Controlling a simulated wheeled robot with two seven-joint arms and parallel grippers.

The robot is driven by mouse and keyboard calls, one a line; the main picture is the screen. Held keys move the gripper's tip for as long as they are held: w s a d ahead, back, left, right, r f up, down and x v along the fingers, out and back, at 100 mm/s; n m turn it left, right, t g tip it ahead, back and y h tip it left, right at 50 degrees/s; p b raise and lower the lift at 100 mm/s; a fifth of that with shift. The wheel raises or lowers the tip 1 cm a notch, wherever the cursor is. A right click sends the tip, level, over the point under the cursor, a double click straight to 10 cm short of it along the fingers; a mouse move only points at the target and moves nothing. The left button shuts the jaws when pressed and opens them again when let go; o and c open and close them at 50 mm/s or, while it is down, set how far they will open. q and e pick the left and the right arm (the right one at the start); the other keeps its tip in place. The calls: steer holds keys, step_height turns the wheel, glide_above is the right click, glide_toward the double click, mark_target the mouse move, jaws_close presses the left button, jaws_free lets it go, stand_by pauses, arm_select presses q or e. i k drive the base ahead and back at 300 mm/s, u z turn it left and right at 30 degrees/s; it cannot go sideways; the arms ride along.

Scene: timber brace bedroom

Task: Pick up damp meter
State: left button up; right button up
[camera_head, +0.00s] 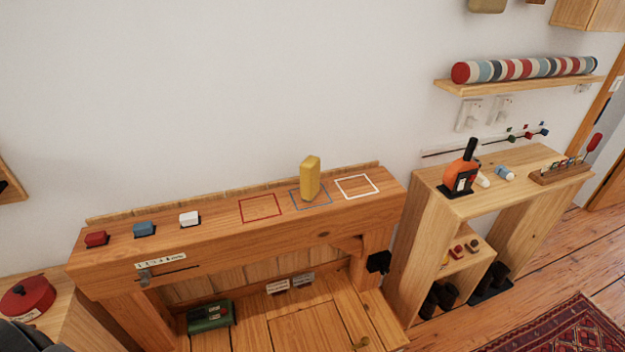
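No thing in view carries a readable name, so I cannot tell for certain which one is the damp meter. A yellow upright block-like device (310,178) stands at the blue outlined square on the timber beam top (225,222). An orange device with a black handle (463,172) stands on the right-hand wooden shelf unit (520,185). A green box-like device (209,315) lies on the lower wooden surface under the beam. Neither of my grippers shows in this view.
Red (96,239), blue (144,229) and white (189,218) blocks sit on the beam's left part. Red (260,208) and white (357,187) outlined squares are empty. A black knob (379,262) sticks out at the beam's right. A red round pot (28,298) stands lower left.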

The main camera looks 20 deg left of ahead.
mark_target(310, 168)
steer(key=z, duration=1.85)
steer(key=i, duration=1.2)
steer(key=u, duration=2.7)
